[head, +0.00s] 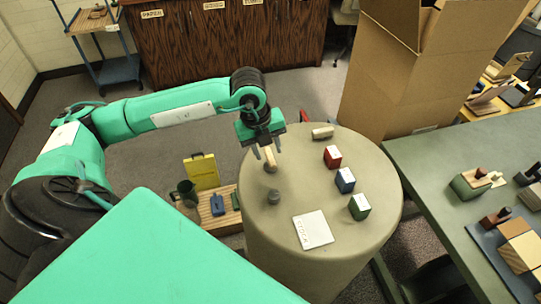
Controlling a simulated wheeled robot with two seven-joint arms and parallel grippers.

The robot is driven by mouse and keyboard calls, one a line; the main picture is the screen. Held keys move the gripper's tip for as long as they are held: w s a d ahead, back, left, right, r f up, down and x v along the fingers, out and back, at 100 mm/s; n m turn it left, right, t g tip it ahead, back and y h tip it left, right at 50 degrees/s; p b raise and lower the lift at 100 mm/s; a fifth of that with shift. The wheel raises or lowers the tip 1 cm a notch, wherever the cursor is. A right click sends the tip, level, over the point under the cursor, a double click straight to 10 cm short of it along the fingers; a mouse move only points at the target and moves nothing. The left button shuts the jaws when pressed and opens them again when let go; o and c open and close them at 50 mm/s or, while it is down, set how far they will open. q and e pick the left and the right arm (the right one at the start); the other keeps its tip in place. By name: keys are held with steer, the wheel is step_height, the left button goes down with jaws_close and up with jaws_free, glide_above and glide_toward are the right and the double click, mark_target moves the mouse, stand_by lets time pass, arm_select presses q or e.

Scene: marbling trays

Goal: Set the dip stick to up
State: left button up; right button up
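A small pale wooden stick (270,158) stands up, slightly tilted, on the round beige-topped table; I take it to be the dip stick, but it is too small to be sure. My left gripper (267,151) reaches in from the left and points down just above the stick. Its two fingers are apart, with the stick's upper end near or between them. I cannot tell whether they touch it. My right gripper is not in view.
A cardboard box (387,85) stands behind; a green table (425,165) is at right.

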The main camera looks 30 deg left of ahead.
mark_target(271, 162)
arm_select(q)
steer(key=f, duration=0.3)
steer(key=shift+w+d+f, duration=0.25)
steer(key=shift+f, duration=0.1)
steer(key=shift+w+f, duration=0.1)
steer(key=shift+f, duration=0.25)
steer(key=shift+c, duration=0.2)
steer(key=c, duration=0.8)
jaws_close()
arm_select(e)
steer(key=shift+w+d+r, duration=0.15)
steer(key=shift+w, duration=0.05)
